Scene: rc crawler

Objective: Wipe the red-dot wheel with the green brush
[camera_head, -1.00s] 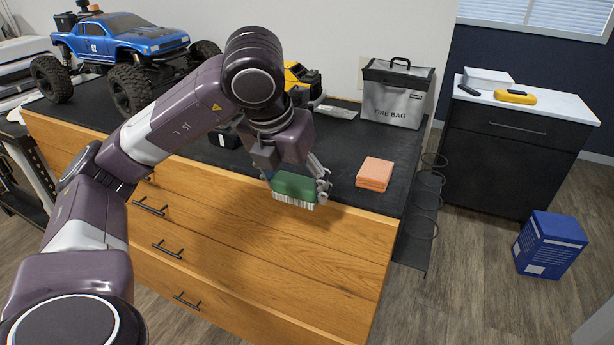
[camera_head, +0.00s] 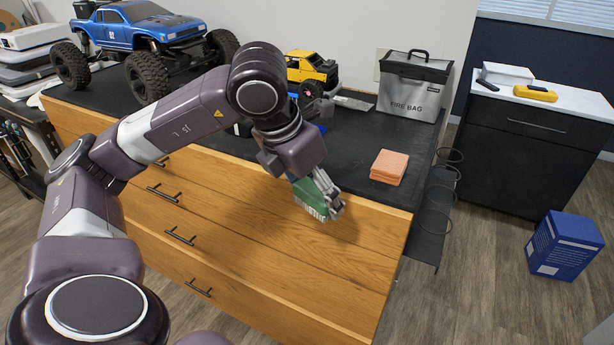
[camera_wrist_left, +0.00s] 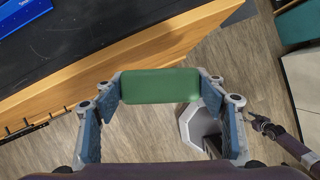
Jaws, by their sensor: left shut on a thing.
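My left gripper (camera_head: 325,196) is shut on the green brush (camera_head: 310,199), which has pale bristles pointing down. It holds the brush at the front edge of the bench, over the drawer fronts. In the left wrist view the brush (camera_wrist_left: 160,86) sits between the two fingers, with floor beyond it. A blue crawler truck (camera_head: 140,27) with big black wheels (camera_head: 148,78) stands at the back left of the bench, apart from the brush. A smaller yellow crawler (camera_head: 310,70) stands behind my left arm, partly hidden.
The black bench top (camera_head: 350,150) has orange sponges (camera_head: 389,166) at the right and a grey fire bag (camera_head: 412,88) at the back right. A wire rack hangs at the bench's right end. A blue box (camera_head: 564,245) stands on the floor.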

